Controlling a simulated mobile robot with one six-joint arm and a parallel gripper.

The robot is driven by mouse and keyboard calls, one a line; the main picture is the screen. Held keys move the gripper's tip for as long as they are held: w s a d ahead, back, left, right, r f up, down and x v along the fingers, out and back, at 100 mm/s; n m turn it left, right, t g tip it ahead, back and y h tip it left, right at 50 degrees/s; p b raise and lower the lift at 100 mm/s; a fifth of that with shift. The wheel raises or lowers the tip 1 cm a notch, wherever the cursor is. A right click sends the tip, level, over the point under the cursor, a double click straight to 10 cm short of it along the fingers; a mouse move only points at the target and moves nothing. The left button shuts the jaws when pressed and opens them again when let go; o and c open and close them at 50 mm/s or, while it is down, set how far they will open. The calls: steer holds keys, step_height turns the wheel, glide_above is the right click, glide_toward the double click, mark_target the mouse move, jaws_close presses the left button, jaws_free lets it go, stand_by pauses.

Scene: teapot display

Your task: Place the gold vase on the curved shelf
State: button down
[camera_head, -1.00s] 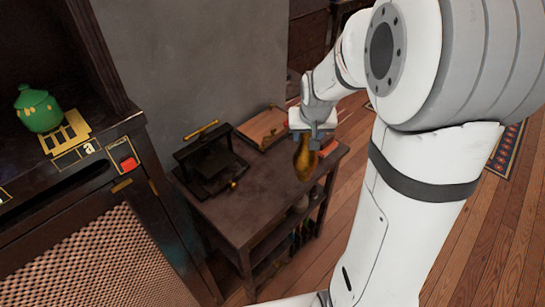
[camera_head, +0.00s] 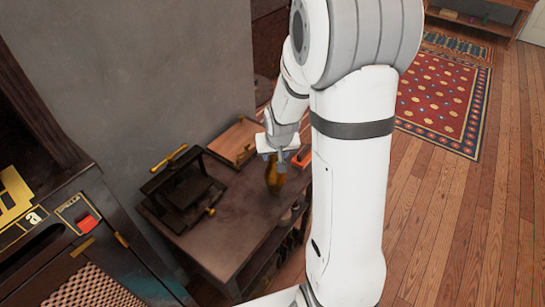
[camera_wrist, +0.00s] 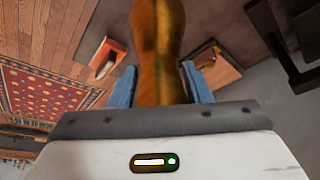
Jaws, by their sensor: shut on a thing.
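The gold vase (camera_head: 275,178) hangs below my gripper (camera_head: 278,155) in the head view, over or near the right side of the dark wooden table. The wrist view shows the vase (camera_wrist: 158,45) close up, between the two blue fingers of my gripper (camera_wrist: 160,88), which is shut on it. Its far end runs out of the wrist picture. From these views I cannot tell how high it is above the tabletop. I cannot make out a curved shelf in either view.
The dark table (camera_head: 225,228) holds a black press-like device (camera_head: 182,187) and a wooden box (camera_head: 236,142). A dark cabinet (camera_head: 85,250) stands at the left. A patterned rug (camera_head: 445,100) and open wooden floor (camera_head: 440,215) lie to the right.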

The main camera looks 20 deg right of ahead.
steer(key=shift+w+f, duration=0.1)
steer(key=shift+f, duration=0.5)
steer(key=shift+r, duration=0.1)
steer(key=c, duration=1.2)
jaws_free()
steer(key=shift+f, duration=0.2)
steer(key=o, duration=0.5)
steer(key=shift+c, duration=0.2)
steer(key=shift+r, duration=0.1)
